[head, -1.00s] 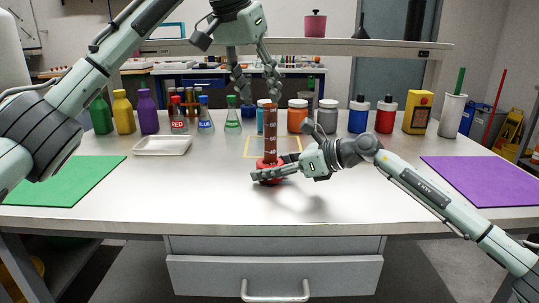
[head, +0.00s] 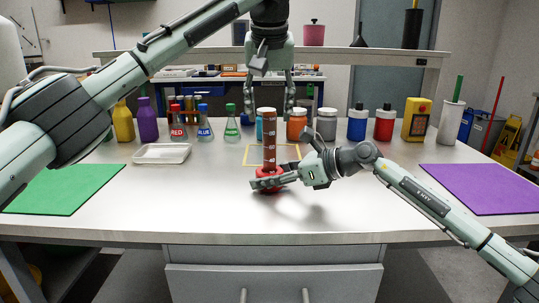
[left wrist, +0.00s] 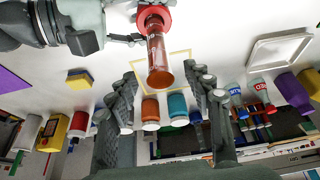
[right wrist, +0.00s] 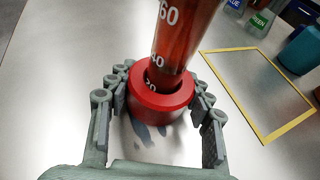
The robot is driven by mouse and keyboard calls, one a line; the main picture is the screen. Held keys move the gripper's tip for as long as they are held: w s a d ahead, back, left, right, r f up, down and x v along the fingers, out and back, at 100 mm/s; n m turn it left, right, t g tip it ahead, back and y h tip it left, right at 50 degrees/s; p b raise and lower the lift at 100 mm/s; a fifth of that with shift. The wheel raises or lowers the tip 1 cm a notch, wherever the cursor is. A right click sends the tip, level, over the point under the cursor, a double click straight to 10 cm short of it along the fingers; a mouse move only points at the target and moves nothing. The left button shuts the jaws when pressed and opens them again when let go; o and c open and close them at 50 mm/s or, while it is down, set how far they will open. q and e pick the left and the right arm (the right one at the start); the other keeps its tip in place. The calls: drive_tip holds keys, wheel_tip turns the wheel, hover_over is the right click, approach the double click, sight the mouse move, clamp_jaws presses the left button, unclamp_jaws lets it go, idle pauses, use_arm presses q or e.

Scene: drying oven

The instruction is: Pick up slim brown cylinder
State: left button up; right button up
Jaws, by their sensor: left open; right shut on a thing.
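The slim brown cylinder (head: 269,140) is a graduated tube standing upright in a red ring-shaped base (head: 267,184) on the table. White marks show on it in the right wrist view (right wrist: 178,40). My right gripper (head: 259,184) is shut on the red base, with a finger on each side of it in the right wrist view (right wrist: 158,95). My left gripper (head: 270,115) is open and empty, pointing down at the cylinder's top. In the left wrist view, the cylinder's top (left wrist: 160,78) appears between the fingertips; I cannot tell whether they touch it.
Several bottles and jars, including an orange jar (head: 296,124), stand close behind the left fingers. A yellow square outline (head: 248,155) lies behind the cylinder. A white tray (head: 161,153), green mat (head: 66,190) and purple mat (head: 484,188) lie to the sides. The front middle is clear.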

sight(269, 123)
use_arm(q)
drive_tip(key=shift+x, duration=1.9)
drive_tip(key=shift+s, duration=0.15)
clamp_jaws()
